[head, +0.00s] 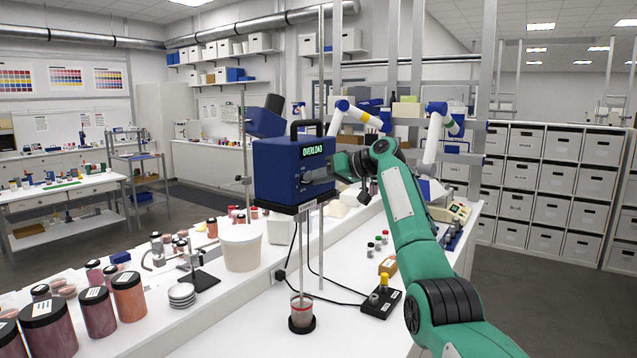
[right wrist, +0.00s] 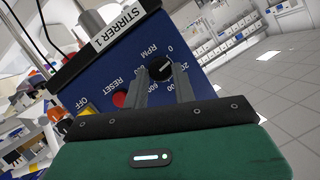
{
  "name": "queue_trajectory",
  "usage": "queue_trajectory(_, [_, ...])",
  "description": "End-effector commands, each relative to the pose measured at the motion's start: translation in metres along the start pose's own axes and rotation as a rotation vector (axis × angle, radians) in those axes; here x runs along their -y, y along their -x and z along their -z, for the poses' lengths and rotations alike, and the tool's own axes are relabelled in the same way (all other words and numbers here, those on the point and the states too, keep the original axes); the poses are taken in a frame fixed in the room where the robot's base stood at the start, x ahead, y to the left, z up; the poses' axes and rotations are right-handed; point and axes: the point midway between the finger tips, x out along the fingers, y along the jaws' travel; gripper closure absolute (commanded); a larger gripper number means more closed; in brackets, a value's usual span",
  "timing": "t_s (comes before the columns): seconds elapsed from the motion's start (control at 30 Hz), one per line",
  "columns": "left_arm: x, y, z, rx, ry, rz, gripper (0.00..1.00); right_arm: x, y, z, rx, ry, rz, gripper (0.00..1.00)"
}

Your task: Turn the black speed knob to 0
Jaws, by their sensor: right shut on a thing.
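The stirrer motor is a blue box (head: 278,170) on a stand, with a lit green display (head: 314,150) reading "OVERLOAD". The black speed knob (right wrist: 160,67) sits within that scale and has a small white mark, whose exact setting I cannot read. My right gripper (right wrist: 163,80) is shut on the knob, one finger on each side; it also shows in the head view (head: 330,172). My left gripper is out of view.
A red RESET button (right wrist: 119,99) and a yellow switch (right wrist: 90,111) by OFF are beside the knob. Below the motor, a beaker (head: 302,310) stands around the stirrer shaft. Jars (head: 130,296), a white tub (head: 240,246) and a black control box (head: 381,302) stand on the bench.

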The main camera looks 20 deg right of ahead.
Motion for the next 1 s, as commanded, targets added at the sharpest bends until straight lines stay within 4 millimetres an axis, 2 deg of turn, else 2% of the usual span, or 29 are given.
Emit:
queue_trajectory(0.2, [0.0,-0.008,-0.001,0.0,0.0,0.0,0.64,0.003,0.002,0.003,-0.009,0.167,-0.069,0.96])
queue_trajectory(0.5, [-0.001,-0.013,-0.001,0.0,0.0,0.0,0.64,0.005,0.002,0.003,-0.01,0.311,-0.13,0.96])
queue_trajectory(1.0, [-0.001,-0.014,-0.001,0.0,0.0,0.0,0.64,0.007,0.003,0.004,-0.012,0.365,-0.152,0.96])
